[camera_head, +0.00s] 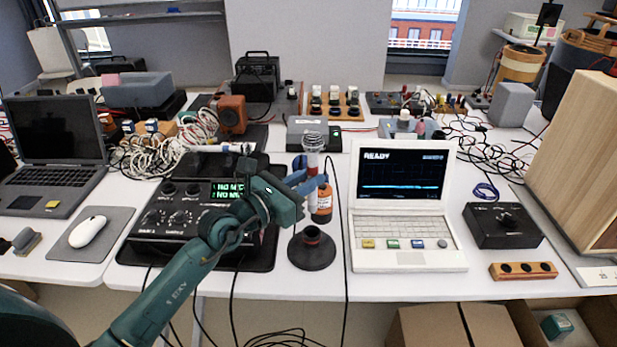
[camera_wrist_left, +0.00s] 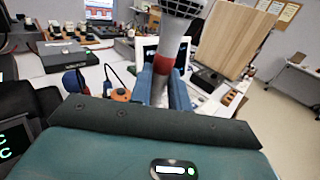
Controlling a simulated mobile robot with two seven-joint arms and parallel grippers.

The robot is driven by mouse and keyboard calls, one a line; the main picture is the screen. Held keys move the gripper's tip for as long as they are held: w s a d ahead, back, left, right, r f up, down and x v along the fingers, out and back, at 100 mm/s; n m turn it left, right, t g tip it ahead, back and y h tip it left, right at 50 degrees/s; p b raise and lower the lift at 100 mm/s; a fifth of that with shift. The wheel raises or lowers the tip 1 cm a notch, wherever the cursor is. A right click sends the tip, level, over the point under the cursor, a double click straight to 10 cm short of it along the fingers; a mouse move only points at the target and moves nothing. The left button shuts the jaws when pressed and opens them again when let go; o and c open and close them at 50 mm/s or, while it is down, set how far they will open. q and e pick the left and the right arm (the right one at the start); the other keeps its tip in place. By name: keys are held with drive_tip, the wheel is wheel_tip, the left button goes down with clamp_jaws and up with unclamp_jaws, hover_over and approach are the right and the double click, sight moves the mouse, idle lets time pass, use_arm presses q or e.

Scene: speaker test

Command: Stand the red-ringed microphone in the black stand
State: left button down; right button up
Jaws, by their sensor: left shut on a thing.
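The red-ringed microphone (camera_head: 313,142) is upright, with its silver mesh head at the top. In the left wrist view the microphone (camera_wrist_left: 164,63) shows its red ring between two blue fingers. The black stand (camera_head: 312,257) has a round base and a short open socket. It is on the white table near the front edge, below the gripper in the picture, and the microphone is apart from it. My right gripper is not in view.
A white laptop (camera_head: 407,235) is close on the right, with a black cable running between. A black mixer (camera_head: 183,213) is on the left. A black knob box (camera_head: 503,226) and a wooden cabinet (camera_head: 580,160) are farther right.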

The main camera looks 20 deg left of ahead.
sight(309, 209)
use_arm(q)
wheel_tip(309, 209, down, 5)
drive_tip(key=b, duration=0.5)
drive_tip(key=shift+f, duration=0.3)
wheel_tip(309, 209, down, 2)
drive_tip(key=b, duration=0.2)
drive_tip(key=shift+f+b, duration=0.1)
drive_tip(key=shift+b, duration=0.2)
drive_tip(key=shift+f+b, duration=0.6)
drive_tip(key=shift+f, duration=0.25)
drive_tip(key=shift+d+f+b, duration=0.1)
drive_tip(key=shift+f+b, duration=0.4)
drive_tip(key=shift+f, duration=0.2)
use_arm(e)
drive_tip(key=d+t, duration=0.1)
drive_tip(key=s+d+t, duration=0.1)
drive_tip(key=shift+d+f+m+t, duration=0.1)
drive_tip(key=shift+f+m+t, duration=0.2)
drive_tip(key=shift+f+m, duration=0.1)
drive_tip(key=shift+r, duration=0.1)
